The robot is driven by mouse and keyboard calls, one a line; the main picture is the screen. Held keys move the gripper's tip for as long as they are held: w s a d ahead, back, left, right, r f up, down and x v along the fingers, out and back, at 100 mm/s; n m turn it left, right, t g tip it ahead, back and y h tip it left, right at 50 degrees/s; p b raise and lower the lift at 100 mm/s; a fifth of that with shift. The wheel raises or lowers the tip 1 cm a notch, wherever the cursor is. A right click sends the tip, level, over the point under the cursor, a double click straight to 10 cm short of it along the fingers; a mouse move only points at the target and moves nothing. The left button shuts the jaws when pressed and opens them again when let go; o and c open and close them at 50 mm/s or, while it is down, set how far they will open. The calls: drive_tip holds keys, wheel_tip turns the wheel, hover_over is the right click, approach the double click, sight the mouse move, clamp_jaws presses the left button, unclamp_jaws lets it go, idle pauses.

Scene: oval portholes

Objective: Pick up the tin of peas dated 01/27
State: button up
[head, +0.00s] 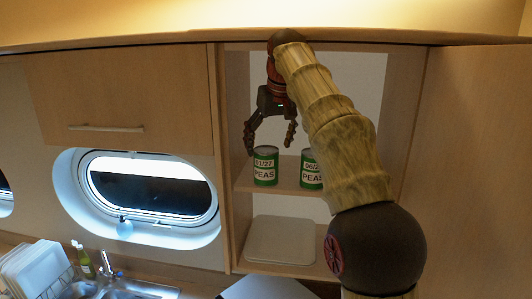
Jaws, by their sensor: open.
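The tin of peas dated 01/27 (265,168) stands upright on the open cupboard shelf, green with a white label. A second green peas tin (311,170) stands to its right, its label starting "06/2"; my arm hides its right side. My gripper (270,149) is open and empty, pointing down. In the head view its fingers hang above and around the top of the 01/27 tin, the left finger left of it and the right finger between the two tins. I cannot tell how far the fingers are from the tin in depth.
The shelf board (243,185) is bounded by a wooden side panel on the left. Below it stands a pale board (280,240). A closed cupboard (125,100), an oval porthole (150,190), a sink (120,289) and a dish rack with plates (35,268) are to the left.

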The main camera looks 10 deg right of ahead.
sight(266, 161)
drive_tip(key=shift+x, duration=3.85)
drive_tip(key=shift+d, duration=0.1)
drive_tip(key=shift+c, duration=0.8)
drive_tip(key=c, duration=1.5)
drive_tip(key=shift+r, duration=0.15)
drive_tip(key=shift+c, duration=0.2)
